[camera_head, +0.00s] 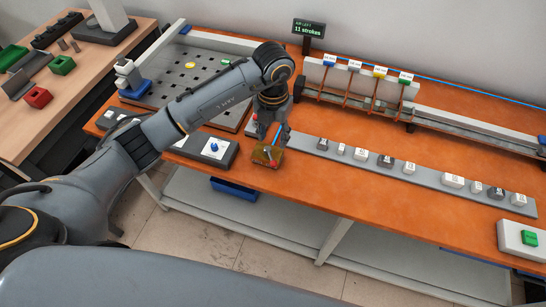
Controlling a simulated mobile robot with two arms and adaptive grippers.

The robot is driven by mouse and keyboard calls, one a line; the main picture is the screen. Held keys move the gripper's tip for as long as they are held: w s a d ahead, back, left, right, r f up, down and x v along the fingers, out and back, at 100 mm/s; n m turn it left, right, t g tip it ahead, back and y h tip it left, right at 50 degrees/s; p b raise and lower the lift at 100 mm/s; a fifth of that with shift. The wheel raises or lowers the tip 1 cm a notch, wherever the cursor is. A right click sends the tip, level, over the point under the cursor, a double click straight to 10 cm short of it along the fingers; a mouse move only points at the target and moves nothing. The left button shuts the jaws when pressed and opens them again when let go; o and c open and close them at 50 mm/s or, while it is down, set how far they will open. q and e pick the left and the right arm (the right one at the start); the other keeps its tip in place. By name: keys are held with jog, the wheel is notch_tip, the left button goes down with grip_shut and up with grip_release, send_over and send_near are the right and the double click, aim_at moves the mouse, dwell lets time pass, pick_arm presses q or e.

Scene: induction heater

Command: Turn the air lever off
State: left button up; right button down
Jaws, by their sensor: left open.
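My left arm comes in from the left, and its gripper (270,133) points down over the near middle of the orange bench, open. Right below its fingertips is a small brass-coloured block (266,156) with a small red mark on it. A thin blue piece shows beside the fingers; I cannot tell if it is the air lever or if a finger touches it. The wrist hides part of this spot. A dark sign (308,29) at the back reads "AIR LEFT 11 strokes". My right gripper is out of view.
A grey panel with a blue knob (214,147) lies left of the block. A long grey strip (330,154) with several small blocks runs right. A rack with coloured tags (355,67) stands behind. A green button box (529,238) is far right. Bare bench lies in front of the strip.

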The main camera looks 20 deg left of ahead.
aim_at(273, 162)
pick_arm(q)
notch_tip(273, 162, down, 10)
jog(key=shift+r+p, duration=0.1)
jog(key=shift+p, duration=1.1)
jog(key=shift+f, duration=0.8)
